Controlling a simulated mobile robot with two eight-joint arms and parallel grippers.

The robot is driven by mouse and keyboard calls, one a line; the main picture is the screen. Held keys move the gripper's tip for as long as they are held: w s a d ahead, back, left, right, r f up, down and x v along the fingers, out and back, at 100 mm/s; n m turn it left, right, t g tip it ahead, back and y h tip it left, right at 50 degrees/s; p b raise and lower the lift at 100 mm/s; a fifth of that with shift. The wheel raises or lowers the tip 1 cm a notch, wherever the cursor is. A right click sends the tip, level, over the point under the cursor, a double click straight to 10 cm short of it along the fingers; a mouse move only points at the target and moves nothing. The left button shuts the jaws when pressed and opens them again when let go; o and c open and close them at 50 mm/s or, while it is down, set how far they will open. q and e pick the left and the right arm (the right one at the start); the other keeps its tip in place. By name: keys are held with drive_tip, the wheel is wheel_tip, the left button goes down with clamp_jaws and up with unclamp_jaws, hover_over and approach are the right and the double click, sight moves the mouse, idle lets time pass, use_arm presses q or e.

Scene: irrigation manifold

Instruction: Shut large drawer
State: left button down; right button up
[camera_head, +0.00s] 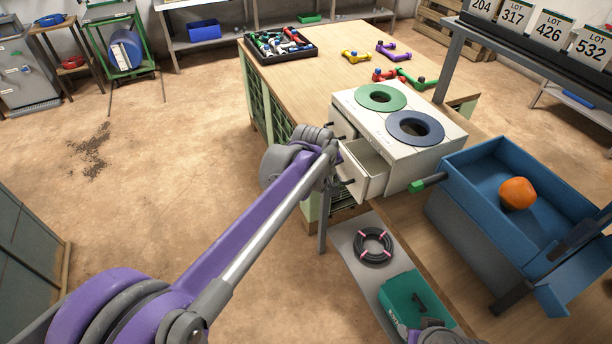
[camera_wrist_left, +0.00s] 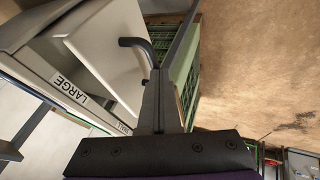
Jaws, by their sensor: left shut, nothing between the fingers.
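The white cabinet (camera_head: 428,160) stands on the bench with green and blue rings on top. Its large drawer (camera_head: 367,166) is pulled open towards the left. In the left wrist view the open drawer (camera_wrist_left: 98,45) shows, with the word LARGE on a label (camera_wrist_left: 69,88) on the cabinet face beside it. The drawer's dark bent handle (camera_wrist_left: 134,42) sticks out from its front. My left gripper (camera_head: 331,160) is at the drawer front, shut and empty, its fingers close to the handle; I cannot tell whether they touch.
A blue bin (camera_head: 468,215) with an orange object (camera_head: 517,193) stands right of the cabinet. A shelf below holds a black ring (camera_head: 373,245) and a green case (camera_head: 408,300). A tray of fittings (camera_head: 281,45) is at the back.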

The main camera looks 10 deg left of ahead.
sight(351, 161)
use_arm(q)
drive_tip(key=w+d, duration=0.1)
drive_tip(key=d, duration=0.1)
drive_tip(key=w+d, duration=0.1)
drive_tip(key=w+d+p, duration=0.1)
drive_tip(key=w+d, duration=0.1)
drive_tip(key=shift+d, duration=0.35)
use_arm(e)
drive_tip(key=shift+w+r, duration=0.15)
drive_tip(key=shift+r, duration=0.5)
